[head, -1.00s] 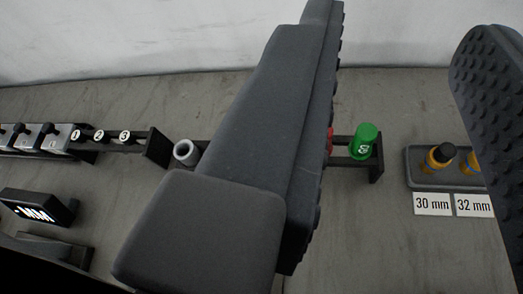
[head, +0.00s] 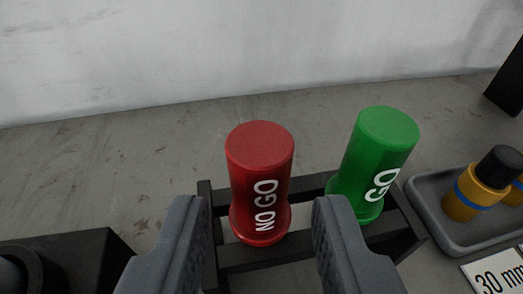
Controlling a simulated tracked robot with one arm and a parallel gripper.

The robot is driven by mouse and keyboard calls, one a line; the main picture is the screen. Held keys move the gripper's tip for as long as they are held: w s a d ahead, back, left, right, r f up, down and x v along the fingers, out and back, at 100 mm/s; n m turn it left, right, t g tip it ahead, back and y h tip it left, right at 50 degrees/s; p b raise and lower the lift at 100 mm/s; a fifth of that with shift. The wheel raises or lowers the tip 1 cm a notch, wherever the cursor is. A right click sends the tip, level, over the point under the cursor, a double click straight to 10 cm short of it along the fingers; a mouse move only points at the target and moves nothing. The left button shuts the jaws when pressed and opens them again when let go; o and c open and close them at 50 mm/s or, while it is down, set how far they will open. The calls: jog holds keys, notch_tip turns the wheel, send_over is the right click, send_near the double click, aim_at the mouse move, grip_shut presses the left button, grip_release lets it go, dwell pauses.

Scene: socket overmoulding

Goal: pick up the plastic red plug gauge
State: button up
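The red plug gauge (head: 259,180), marked "NO GO", stands in a dark rack (head: 268,258) in the middle of the head view. My gripper (head: 258,205) is open, with one finger on each side of the red gauge's lower part in the picture. A gap shows between each finger and the gauge, and I see no contact. The green "GO" plug gauge (head: 376,160) stands in the same rack, just right of the red one and close to my right finger.
A grey tray (head: 432,212) with yellow, black-topped pieces (head: 482,184) lies at the right, with a "30 mm" label (head: 490,278) in front. A dark block with a round part (head: 85,250) is at the lower left. The grey surface behind the rack is clear up to the pale wall.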

jog(key=shift+w+a+f, duration=0.1)
jog(key=shift+w, duration=0.6)
jog(key=shift+b+x, duration=0.65)
jog(key=shift+x, duration=2.05)
grip_shut()
